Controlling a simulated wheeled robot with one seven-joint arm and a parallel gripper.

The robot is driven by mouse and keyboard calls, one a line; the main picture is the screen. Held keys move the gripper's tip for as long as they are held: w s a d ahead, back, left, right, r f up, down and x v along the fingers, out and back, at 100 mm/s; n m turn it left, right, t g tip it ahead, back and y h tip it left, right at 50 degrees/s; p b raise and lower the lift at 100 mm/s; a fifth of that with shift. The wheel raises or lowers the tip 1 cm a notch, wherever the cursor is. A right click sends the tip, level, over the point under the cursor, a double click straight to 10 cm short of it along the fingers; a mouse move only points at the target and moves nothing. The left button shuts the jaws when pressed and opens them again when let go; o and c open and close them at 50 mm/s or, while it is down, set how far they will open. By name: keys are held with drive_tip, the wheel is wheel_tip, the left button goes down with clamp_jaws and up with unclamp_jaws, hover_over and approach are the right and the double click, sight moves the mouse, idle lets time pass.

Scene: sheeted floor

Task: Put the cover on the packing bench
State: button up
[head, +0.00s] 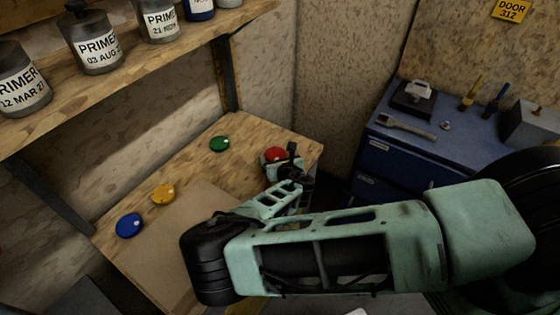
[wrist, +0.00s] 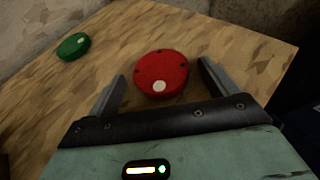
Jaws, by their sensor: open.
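Round coloured discs, which look like covers, lie on a wooden bench (head: 240,133). The red disc (head: 273,153) is near the bench's right end. In the wrist view, the red disc (wrist: 162,74) lies flat between the two spread fingers of my gripper (wrist: 161,69), with gaps on both sides. My gripper (head: 284,163) is open and holds nothing. A green disc (head: 219,144) lies left of the red one and also shows in the wrist view (wrist: 73,46). A yellow disc (head: 163,193) and a blue disc (head: 129,225) lie further left. No label marks the packing bench.
A brown flat panel or sheet (head: 165,245) covers the bench's near part. A shelf (head: 130,82) with several labelled primer cans hangs above its back. A blue drawer cabinet (head: 395,165) with a wrench (head: 405,125) and other tools stands at right. A speckled wall rises behind.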

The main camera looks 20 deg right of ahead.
drive_tip(key=shift+s+r, duration=0.1)
drive_tip(key=shift+s, duration=0.1)
drive_tip(key=b+v, duration=0.4)
drive_tip(key=v, duration=0.7)
drive_tip(key=shift+b, duration=0.3)
drive_tip(key=shift+s+d, duration=0.1)
drive_tip(key=shift+s, duration=0.15)
drive_tip(key=s+f+m+g+h, duration=0.35)
drive_tip(key=s+m+g, duration=0.45)
drive_tip(key=m, duration=0.4)
drive_tip(key=s+a+r+m+g+y, duration=0.3)
drive_tip(key=s+a+m, duration=0.3)
drive_tip(key=s, duration=0.1)
drive_tip(key=s+a+r+m+g+y, duration=0.1)
drive_tip(key=s+a+r+m, duration=0.15)
drive_tip(key=r, duration=0.45)
drive_tip(key=s+a+r+m+g+y, duration=0.1)
drive_tip(key=s+a+r+m, duration=0.15)
drive_tip(key=r, duration=0.35)
drive_tip(key=s+d+r+m, duration=0.1)
drive_tip(key=s+r+m, duration=0.1)
drive_tip(key=r, duration=0.4)
drive_tip(key=s+d+r+m, duration=0.1)
drive_tip(key=s+r+m, duration=0.1)
drive_tip(key=r, duration=0.5)
drive_tip(key=shift+s+d+r, duration=0.15)
drive_tip(key=shift+s+d, duration=0.25)
drive_tip(key=shift+s, duration=0.1)
